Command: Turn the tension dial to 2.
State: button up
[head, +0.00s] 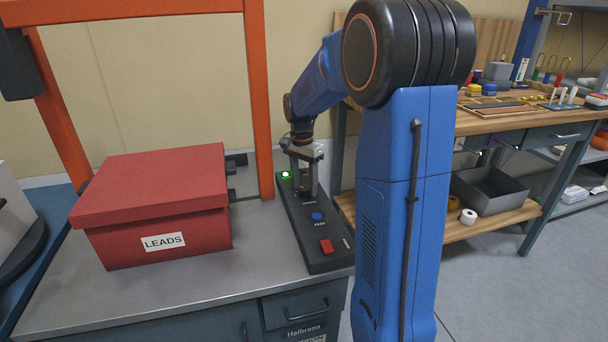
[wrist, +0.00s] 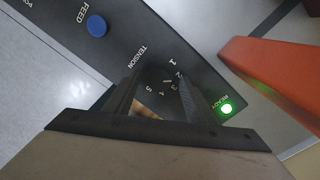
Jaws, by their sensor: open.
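The black control panel (head: 317,240) lies along the right edge of the grey bench. Its tension dial (wrist: 157,77) is dark and hard to make out between my fingers in the wrist view. Numerals 1 to 5 curve around it, with the 1 (wrist: 172,62) largest. A short pale mark near the 2 and 3 may be the pointer; I cannot tell its setting for sure. My gripper (head: 306,180) points down over the dial. Its jaws (wrist: 160,85) are open, one finger on each side of the dial. I cannot tell whether they touch it.
A lit green ready lamp (head: 285,174), a blue feed button (head: 317,217) and a red switch (head: 326,246) are on the same panel. An orange frame post (head: 260,100) stands close behind. A red box labelled LEADS (head: 155,205) stands to the left.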

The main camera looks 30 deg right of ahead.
aim_at(302, 187)
notch_tip(302, 187, up, 17)
jog(key=w, duration=0.1)
jog(key=shift+a+r, duration=0.15)
dwell(0.4)
